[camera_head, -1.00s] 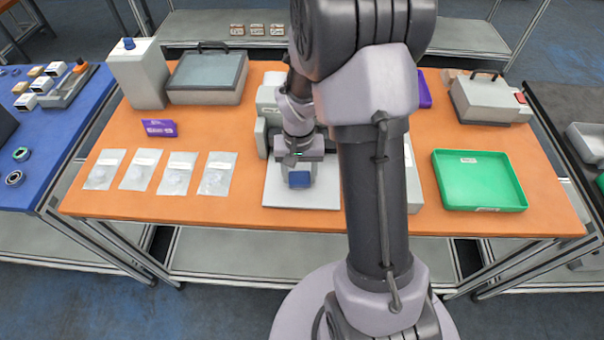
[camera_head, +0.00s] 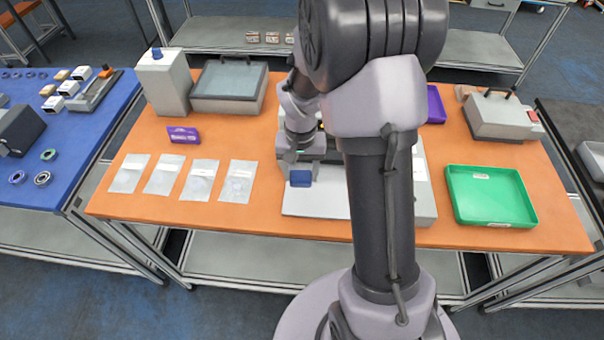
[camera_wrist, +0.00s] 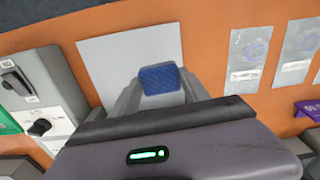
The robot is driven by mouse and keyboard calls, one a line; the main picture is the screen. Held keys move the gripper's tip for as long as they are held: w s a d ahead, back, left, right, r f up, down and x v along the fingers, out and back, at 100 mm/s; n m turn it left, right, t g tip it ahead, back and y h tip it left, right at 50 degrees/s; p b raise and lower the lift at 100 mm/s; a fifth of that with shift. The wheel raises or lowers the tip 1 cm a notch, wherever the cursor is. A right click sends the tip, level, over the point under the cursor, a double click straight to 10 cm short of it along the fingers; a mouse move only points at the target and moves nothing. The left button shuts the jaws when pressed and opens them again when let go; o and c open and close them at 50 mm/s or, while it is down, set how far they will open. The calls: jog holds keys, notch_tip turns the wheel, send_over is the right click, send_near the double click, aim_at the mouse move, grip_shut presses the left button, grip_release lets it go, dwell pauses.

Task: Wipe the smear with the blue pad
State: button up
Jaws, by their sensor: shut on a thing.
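The blue pad (camera_head: 301,178) is held in my gripper (camera_head: 301,168) over the back left part of a white plate (camera_head: 316,206) on the orange table. In the wrist view, the textured blue pad (camera_wrist: 161,78) sits between the two grey fingers of my gripper (camera_wrist: 160,90), in front of the white plate (camera_wrist: 112,55). I cannot tell whether the pad touches the plate. No smear shows on the visible part of the plate; my arm and the pad hide some of it.
A grey machine (camera_head: 424,190) stands at the plate's right, partly behind my arm. A green tray (camera_head: 490,196) is at the right. Orange table shows bare between bags and plate.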

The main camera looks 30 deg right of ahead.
jog(key=shift+r+p, duration=1)
jog(key=shift+r, duration=0.6)
